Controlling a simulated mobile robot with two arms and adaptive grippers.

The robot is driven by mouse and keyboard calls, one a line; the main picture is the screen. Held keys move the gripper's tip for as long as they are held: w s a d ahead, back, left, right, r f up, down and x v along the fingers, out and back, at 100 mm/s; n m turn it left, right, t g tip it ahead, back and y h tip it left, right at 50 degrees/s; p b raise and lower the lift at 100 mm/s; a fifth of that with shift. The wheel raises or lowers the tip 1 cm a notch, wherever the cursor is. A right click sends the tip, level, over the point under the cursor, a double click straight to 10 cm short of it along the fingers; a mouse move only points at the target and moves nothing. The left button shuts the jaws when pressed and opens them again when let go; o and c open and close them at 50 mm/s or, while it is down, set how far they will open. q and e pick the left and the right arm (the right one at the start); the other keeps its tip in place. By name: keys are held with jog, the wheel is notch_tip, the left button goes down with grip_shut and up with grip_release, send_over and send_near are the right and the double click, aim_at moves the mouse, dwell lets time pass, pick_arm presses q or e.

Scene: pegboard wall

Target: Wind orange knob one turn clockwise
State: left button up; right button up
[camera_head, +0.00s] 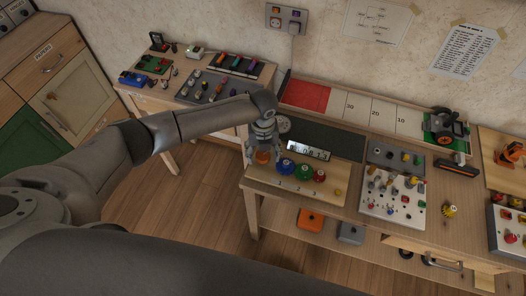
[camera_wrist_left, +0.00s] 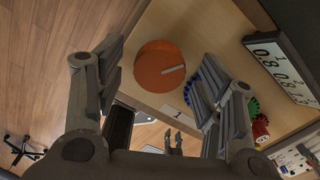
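The orange knob (camera_head: 262,157) is a round disc at the left end of a light wooden panel (camera_head: 328,194). In the left wrist view the orange knob (camera_wrist_left: 152,72) shows a pale pointer line toward its right side. My left gripper (camera_head: 262,143) is above the knob, pointing down at it. In the left wrist view my left gripper (camera_wrist_left: 158,86) has its fingers spread on either side of the knob, with a visible gap on each side.
A switch panel (camera_head: 392,193) is further right. Wooden floor lies in front.

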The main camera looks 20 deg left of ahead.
aim_at(263, 154)
pick_arm(q)
notch_tip(263, 154, up, 12)
dwell(0.7)
